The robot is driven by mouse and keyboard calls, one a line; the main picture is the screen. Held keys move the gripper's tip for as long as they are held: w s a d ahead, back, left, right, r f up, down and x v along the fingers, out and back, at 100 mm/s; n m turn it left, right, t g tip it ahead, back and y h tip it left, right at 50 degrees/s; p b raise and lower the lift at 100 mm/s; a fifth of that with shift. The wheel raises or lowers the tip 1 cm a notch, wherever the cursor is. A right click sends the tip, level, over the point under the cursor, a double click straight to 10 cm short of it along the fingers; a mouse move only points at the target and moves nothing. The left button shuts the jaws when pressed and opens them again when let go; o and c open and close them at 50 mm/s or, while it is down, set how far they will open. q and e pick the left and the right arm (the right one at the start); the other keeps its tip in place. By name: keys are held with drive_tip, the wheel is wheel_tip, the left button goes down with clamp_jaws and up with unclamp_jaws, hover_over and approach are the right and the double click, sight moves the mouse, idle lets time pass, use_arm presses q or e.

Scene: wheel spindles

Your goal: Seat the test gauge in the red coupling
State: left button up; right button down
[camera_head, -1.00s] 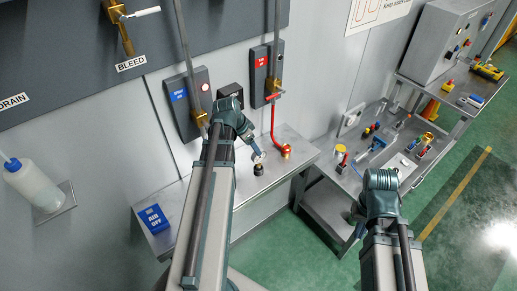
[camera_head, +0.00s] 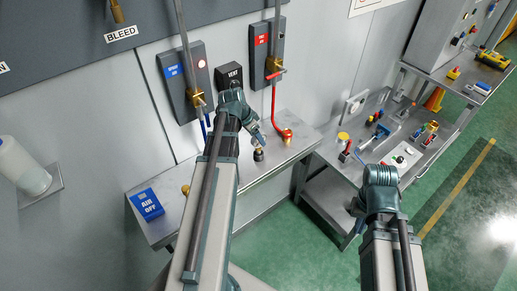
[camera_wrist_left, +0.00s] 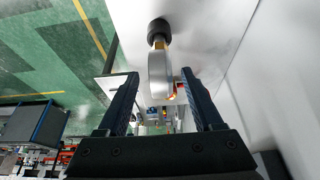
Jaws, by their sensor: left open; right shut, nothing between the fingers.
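The test gauge stands on the bench; its black and brass foot (camera_head: 258,154) shows in the head view, while its dial is hidden by my left gripper (camera_head: 259,143). In the left wrist view the gauge's silver body (camera_wrist_left: 159,75) appears edge-on between the fingers of my left gripper (camera_wrist_left: 158,80), which are open and apart from each other. Whether they touch it I cannot tell. The red coupling (camera_head: 287,135) with a brass top sits at the end of the red pipe, right of the gauge. My right gripper (camera_head: 357,207) is shut and empty, away from the bench.
The bench (camera_head: 225,165) carries a blue AIR OFF sign (camera_head: 147,204) at its left end. Valve boxes and a black VENT box (camera_head: 229,76) are on the wall behind. A side table (camera_head: 375,175) at right holds several small tools and parts.

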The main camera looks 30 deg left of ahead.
sight(259, 146)
use_arm(q)
drive_tip(key=shift+w+f, duration=0.15)
drive_tip(key=shift+f, duration=0.15)
use_arm(e)
drive_tip(key=shift+f, duration=0.3)
use_arm(q)
drive_tip(key=b+x, duration=0.4)
drive_tip(key=x, duration=0.1)
drive_tip(key=shift+w+b, duration=0.2)
drive_tip(key=shift+b, duration=0.15)
use_arm(e)
wheel_tip(259, 146, down, 5)
drive_tip(key=shift+r, duration=0.2)
use_arm(q)
clamp_jaws()
